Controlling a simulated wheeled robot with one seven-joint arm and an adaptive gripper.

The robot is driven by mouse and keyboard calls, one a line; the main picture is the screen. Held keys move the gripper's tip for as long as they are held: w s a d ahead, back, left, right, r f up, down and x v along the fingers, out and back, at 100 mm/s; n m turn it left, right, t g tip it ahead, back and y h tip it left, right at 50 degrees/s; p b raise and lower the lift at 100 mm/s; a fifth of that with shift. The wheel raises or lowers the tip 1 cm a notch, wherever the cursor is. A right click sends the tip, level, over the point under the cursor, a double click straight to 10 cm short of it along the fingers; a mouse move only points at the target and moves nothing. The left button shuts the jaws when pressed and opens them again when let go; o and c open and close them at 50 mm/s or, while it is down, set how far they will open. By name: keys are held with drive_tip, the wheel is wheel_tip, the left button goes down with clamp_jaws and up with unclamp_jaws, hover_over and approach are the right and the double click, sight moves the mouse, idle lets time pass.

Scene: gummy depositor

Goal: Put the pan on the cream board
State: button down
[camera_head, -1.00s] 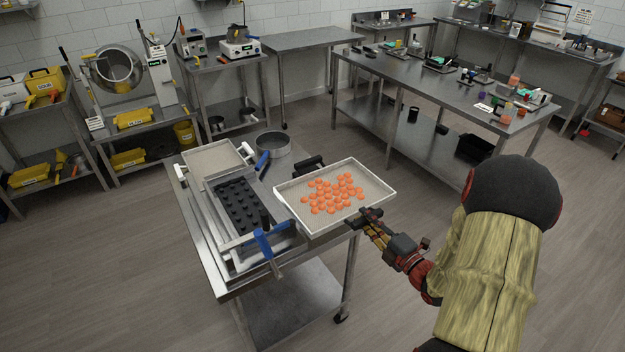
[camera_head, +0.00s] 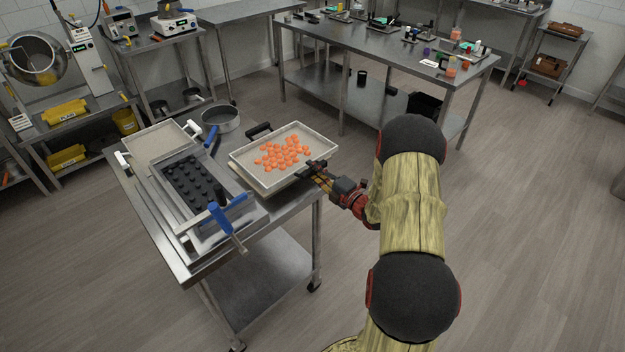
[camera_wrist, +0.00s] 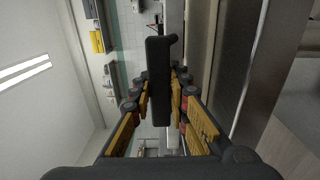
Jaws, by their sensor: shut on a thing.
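The pan (camera_head: 312,145) is a shallow pale rectangular tray with black handles at opposite ends. Several orange gummies (camera_head: 280,153) lie in it. It looks about level, over the right part of the steel table. A thin cream edge, seemingly the cream board (camera_head: 243,178), shows under its near left side; the pan hides the rest. I cannot tell whether they touch. My gripper (camera_head: 314,169) is shut on the pan's near right handle. In the wrist view the black handle (camera_wrist: 158,82) stands between my fingers.
A longer worktable (camera_head: 375,95) stands behind. Floor on the right is clear.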

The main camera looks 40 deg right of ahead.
drive_tip(key=f+b, duration=0.1)
drive_tip(key=f, duration=0.1)
drive_tip(key=f+b, duration=0.1)
drive_tip(key=f, duration=0.1)
drive_tip(key=shift+w+d, duration=0.2)
drive_tip(key=shift+w, duration=0.2)
drive_tip(key=shift+r, duration=0.1)
drive_tip(key=c, duration=1.7)
unclamp_jaws()
